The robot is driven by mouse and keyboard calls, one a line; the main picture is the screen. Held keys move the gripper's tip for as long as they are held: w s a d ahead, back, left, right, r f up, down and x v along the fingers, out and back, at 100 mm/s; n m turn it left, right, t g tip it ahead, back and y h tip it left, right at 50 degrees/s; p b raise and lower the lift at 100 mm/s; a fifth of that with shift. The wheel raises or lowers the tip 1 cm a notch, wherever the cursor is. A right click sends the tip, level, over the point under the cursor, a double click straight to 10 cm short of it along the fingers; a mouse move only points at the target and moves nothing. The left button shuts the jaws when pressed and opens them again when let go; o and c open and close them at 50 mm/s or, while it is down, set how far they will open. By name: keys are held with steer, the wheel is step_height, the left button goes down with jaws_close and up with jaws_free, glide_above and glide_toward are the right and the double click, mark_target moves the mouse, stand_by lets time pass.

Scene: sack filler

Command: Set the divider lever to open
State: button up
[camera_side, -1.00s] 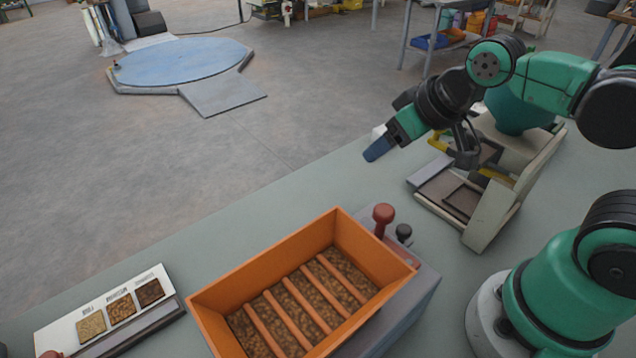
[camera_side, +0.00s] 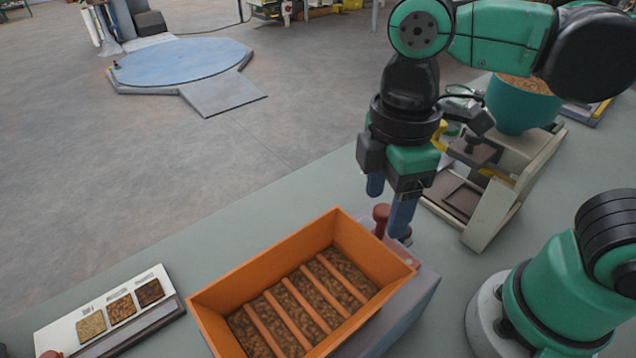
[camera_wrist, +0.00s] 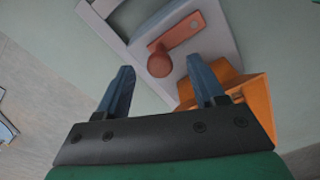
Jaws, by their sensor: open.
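The divider lever (camera_side: 381,213) is a red knob on a flat red arm, at the back right corner of the orange slatted bin. In the wrist view the lever's knob (camera_wrist: 160,63) and arm show between and just beyond my two fingers. My gripper (camera_side: 390,212) is open with its blue fingers pointing down, one on each side of the knob as seen from the side. It also shows in the wrist view (camera_wrist: 162,78), with nothing held. I cannot tell whether a finger touches the knob. The right finger hides part of the lever's base in the side view.
The orange bin (camera_side: 262,244) holds brown material between slats and sits on a grey base (camera_side: 408,300). A sample board (camera_side: 60,328) lies at left. A machine with a teal hopper (camera_side: 520,108) stands behind right.

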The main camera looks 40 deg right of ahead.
steer(key=shift+f, duration=0.15)
jaws_close()
